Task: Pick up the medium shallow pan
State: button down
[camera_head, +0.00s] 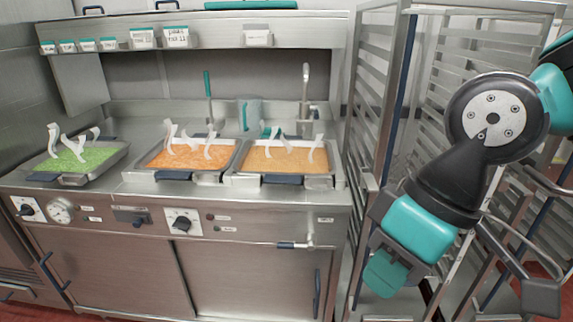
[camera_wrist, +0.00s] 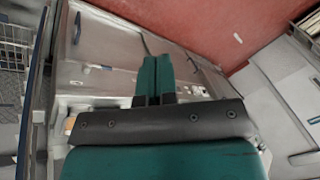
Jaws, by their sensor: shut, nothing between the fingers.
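Several steaming pans sit on the steel counter. A shallow pan of green food (camera_head: 80,160) is at the left. A pan of orange food (camera_head: 190,157) is in the middle, and a pan of lighter orange food (camera_head: 287,160) is at the right. I cannot tell which one is the medium shallow pan. My gripper (camera_head: 384,281) hangs in front of the rack, right of the counter and below its top, apart from the pans. In the wrist view its teal fingers (camera_wrist: 155,67) are together and empty. No pan shows clearly there.
The steel counter (camera_head: 250,218) has knobs, a gauge and a tap (camera_head: 306,95) on it. A teal jug (camera_head: 249,114) stands behind the pans. A shelf (camera_head: 200,37) with labels overhangs the back. A tall metal rack (camera_head: 378,110) stands at the right, close to my arm.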

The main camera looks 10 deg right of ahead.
aim_at(289, 159)
jog(key=k, duration=0.6)
jog(key=u, duration=0.9)
jog(key=i, duration=1.65)
jog(key=z, duration=0.8)
